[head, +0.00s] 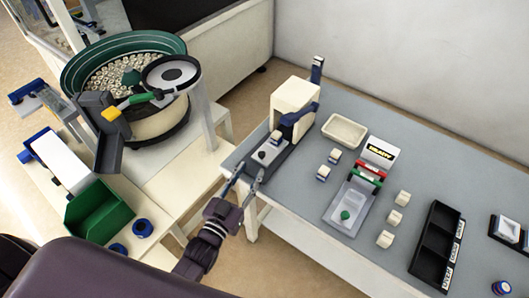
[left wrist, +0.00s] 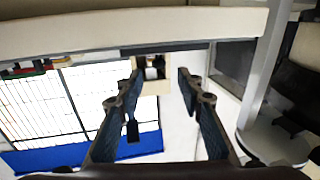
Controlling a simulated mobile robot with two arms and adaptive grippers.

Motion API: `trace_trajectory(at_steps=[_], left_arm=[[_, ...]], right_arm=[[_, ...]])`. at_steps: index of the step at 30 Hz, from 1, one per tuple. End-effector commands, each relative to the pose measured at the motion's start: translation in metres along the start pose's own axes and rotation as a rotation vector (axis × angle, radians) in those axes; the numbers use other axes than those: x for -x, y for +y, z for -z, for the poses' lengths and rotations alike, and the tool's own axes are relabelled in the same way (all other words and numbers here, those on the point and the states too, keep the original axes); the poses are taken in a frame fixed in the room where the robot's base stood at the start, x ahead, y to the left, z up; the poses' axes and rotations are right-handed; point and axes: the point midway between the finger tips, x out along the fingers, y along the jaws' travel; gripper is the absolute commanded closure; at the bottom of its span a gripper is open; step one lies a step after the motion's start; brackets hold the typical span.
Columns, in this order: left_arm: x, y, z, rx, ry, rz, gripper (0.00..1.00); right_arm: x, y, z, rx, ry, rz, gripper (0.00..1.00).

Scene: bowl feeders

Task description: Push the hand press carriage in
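The hand press (head: 295,97) stands at the left end of the grey table, with a cream body and blue parts. Its grey carriage (head: 268,153) sticks out at the front toward the table's edge, with a small pale block (head: 275,137) on it. My left gripper (head: 249,178) is open and empty, its two fingers apart, just in front of the carriage's near end. Whether a finger touches the carriage I cannot tell. In the left wrist view the open fingers (left wrist: 159,78) point at a small dark and pale part between them. My right gripper is not in view.
A green bowl feeder (head: 168,45) and a green box (head: 98,211) stand left.

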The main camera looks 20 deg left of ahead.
Motion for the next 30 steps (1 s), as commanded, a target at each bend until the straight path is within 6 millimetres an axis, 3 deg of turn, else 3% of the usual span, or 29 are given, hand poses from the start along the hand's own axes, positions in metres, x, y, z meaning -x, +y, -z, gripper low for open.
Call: trace_trajectory(at_steps=[15, 26, 30], left_arm=[[-0.07, 0.001, 0.0, 0.0, -0.001, -0.001, 0.66], [-0.075, 0.001, -0.001, 0.001, -0.002, -0.001, 0.66], [-0.075, 0.001, -0.001, 0.001, -0.002, -0.001, 0.81]], right_arm=[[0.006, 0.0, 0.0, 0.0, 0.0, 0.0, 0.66], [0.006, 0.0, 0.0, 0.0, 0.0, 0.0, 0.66], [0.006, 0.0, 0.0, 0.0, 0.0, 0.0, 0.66]])
